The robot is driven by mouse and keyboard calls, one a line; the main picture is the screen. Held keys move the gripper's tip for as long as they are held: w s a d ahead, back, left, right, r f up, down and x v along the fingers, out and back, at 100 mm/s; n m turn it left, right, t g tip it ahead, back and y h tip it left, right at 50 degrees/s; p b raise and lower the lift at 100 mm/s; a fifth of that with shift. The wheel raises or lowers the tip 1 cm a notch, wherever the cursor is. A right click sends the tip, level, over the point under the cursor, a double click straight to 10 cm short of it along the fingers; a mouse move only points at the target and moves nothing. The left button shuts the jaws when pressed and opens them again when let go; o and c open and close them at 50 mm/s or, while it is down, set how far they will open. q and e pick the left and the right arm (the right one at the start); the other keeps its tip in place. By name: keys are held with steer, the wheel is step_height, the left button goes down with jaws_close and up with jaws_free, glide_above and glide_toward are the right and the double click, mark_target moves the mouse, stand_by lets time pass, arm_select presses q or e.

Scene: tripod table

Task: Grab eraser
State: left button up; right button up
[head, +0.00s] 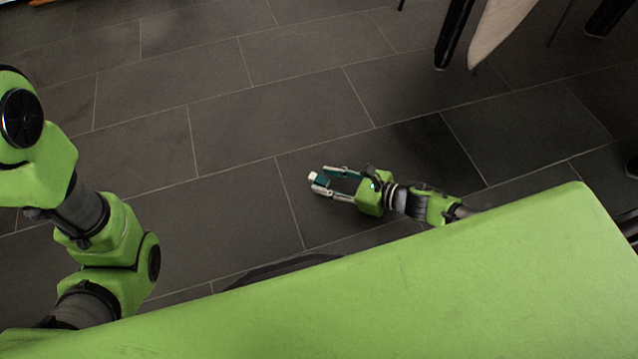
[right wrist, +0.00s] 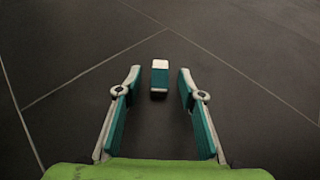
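In the head view the eraser's white end (head: 313,176) shows just at the fingertips of my right gripper (head: 322,183). The right gripper is open, with its teal-padded fingers spread on both sides of the eraser. My left arm is at the left of the head view; its gripper is not in view.
The dark tiled floor (head: 255,215) with pale grout lines is clear around the eraser. A pale wooden piece (head: 498,30) and dark legs (head: 454,35) stand at the top right of the head view.

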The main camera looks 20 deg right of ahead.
steer(key=shift+w+a+f, duration=0.25)
steer(key=shift+w+a, duration=0.2)
jaws_close()
steer(key=shift+r, duration=0.15)
